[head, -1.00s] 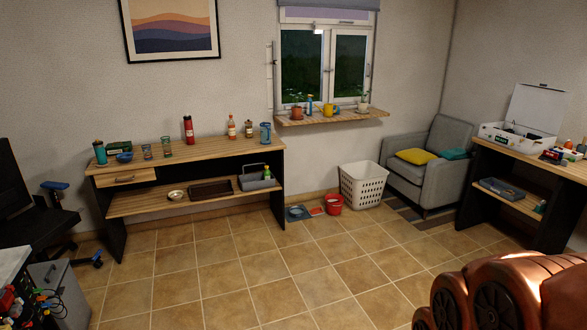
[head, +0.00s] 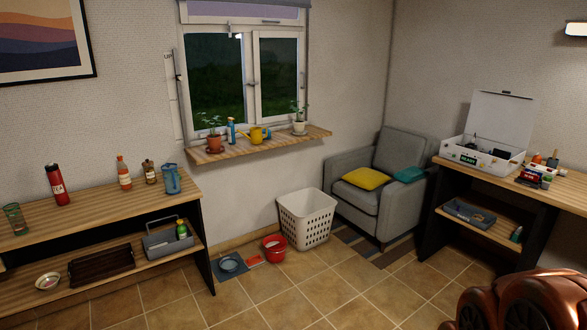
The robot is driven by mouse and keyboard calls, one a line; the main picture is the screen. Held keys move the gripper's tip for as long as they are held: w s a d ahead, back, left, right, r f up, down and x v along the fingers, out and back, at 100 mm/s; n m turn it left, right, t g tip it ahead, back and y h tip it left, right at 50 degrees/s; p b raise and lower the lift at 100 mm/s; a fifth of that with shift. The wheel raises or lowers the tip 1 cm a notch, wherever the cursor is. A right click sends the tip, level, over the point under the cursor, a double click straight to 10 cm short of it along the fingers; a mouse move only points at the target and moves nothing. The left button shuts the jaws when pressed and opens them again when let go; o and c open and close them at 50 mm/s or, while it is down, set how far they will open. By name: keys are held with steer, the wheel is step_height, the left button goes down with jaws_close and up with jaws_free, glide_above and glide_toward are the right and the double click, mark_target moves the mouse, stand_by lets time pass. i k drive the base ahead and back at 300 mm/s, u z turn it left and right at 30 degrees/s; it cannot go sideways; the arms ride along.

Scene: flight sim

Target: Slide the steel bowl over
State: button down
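A round grey-blue bowl (head: 229,264), which looks like steel, is on the floor at the lower middle of the head view. It rests on a grey-blue mat (head: 217,276) near the end of the long wooden bench. A second, pale shallow bowl (head: 48,281) sits on the bench's lower shelf at the left, with something in it; its material is hard to tell. My gripper is not in view.
A red bucket (head: 274,247) and white laundry basket (head: 307,217) stand right of the mat. The wooden bench (head: 110,215) is on the left, a grey armchair (head: 400,160) behind right, a desk (head: 480,210) at right.

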mark_target(229, 265)
steer(key=i, duration=2.15)
steer(key=u, duration=0.95)
steer(key=i, duration=1.7)
steer(key=u, duration=1.1)
steer(key=i, duration=0.5)
steer(key=u, duration=0.15)
